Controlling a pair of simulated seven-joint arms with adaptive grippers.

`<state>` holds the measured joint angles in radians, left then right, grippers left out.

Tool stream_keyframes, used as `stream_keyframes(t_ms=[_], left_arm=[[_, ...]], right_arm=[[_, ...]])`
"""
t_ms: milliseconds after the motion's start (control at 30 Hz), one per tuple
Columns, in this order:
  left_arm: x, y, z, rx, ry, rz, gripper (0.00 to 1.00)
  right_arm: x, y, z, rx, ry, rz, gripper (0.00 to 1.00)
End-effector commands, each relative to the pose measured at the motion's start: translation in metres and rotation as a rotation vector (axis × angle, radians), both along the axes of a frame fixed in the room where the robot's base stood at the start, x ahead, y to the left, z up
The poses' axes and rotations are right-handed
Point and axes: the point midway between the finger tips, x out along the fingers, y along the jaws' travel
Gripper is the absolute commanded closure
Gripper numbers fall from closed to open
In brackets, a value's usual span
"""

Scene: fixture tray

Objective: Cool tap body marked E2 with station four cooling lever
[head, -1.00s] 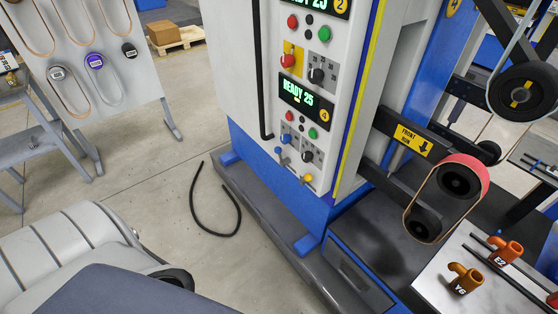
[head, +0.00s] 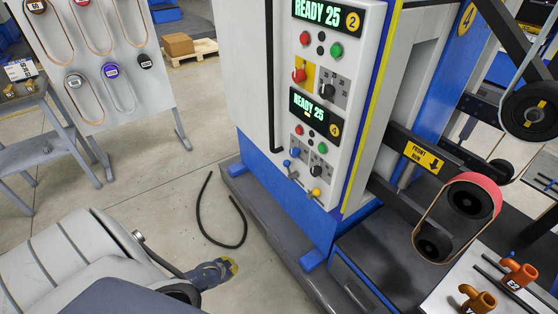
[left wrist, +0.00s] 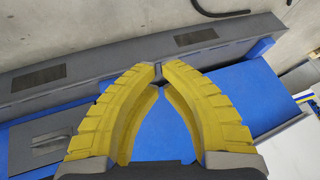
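The orange tap body marked E2 (head: 520,272) lies on the white tray (head: 445,297) at the lower right of the head view. No marking names the cooling lever. My left gripper (head: 232,266) is low over the floor, left of the machine base and apart from the panel. In the left wrist view its yellow fingertips (left wrist: 160,72) nearly meet, with nothing held. My right gripper is out of view.
A second tap body (head: 480,301), browner orange, lies beside E2. The station two panel (head: 326,18) is above. A belt roller arm (head: 458,215) stands over the tray side. A black cable (head: 220,241) lies on the floor. The machine's grey plinth (head: 262,215) juts out.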

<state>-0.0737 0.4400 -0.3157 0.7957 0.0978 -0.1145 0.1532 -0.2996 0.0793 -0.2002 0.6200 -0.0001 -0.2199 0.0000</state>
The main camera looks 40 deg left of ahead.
Motion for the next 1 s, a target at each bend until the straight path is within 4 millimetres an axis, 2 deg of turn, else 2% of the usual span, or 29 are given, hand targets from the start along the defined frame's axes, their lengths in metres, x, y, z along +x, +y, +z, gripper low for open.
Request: stream_keyframes(t_ms=[33, 167, 200, 300, 400, 533, 700, 833, 1000], left_arm=[[0.032, 0.018, 0.024, -0.021, -0.065, 0.026, 1.00], [0.101, 0.048, 0.086, -0.132, -0.231, 0.115, 1.00], [0.120, 0.056, 0.107, -0.182, -0.283, 0.146, 1.00], [0.165, 0.069, 0.162, -0.327, -0.406, 0.220, 1.00], [0.199, 0.076, 0.213, -0.492, -0.504, 0.289, 1.00], [0.230, 0.076, 0.271, -0.728, -0.595, 0.371, 1.00], [0.254, 0.066, 0.331, -1.059, -0.649, 0.478, 1.00], [0.261, 0.054, 0.364, -1.319, -0.642, 0.563, 1.00], [0.264, 0.035, 0.387, -1.624, -0.596, 0.675, 1.00]], right_arm=[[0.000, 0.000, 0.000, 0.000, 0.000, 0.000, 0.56], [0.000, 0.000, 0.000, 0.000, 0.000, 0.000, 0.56], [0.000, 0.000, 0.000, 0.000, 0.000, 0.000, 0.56], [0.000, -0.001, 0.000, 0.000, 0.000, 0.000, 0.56], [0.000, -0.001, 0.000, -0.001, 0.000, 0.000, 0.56], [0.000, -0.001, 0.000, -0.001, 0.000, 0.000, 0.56], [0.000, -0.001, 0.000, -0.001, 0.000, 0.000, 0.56], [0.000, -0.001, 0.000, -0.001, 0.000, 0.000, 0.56], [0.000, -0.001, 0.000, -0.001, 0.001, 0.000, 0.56]])
